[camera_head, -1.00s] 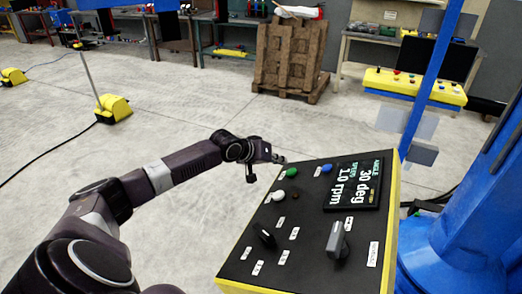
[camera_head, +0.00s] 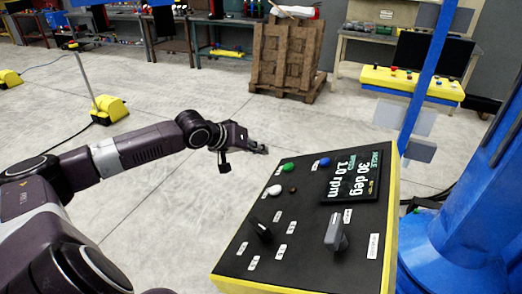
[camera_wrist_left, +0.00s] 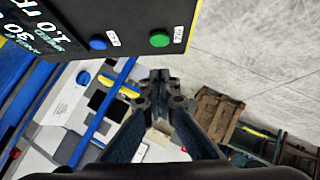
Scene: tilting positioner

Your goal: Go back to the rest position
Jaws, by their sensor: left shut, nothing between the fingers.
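My left gripper (camera_head: 262,149) is shut and empty in the head view. It is in the air beyond the far left corner of the control panel (camera_head: 300,240), apart from it. The panel has a black top with yellow sides, a green button (camera_head: 288,167), a blue button (camera_head: 324,162), a white button (camera_head: 275,190), two dark knobs and a display reading 30 deg and 1.0 rpm. In the left wrist view the closed fingers (camera_wrist_left: 160,80) show in the middle, with the green button (camera_wrist_left: 159,39) and blue button (camera_wrist_left: 98,43) above. My right gripper is not in view.
A blue machine column (camera_head: 450,240) stands right of the panel. A wooden pallet stack (camera_head: 285,60) and a yellow console (camera_head: 412,84) stand at the back. A yellow foot pedal (camera_head: 109,109) is on the floor at left.

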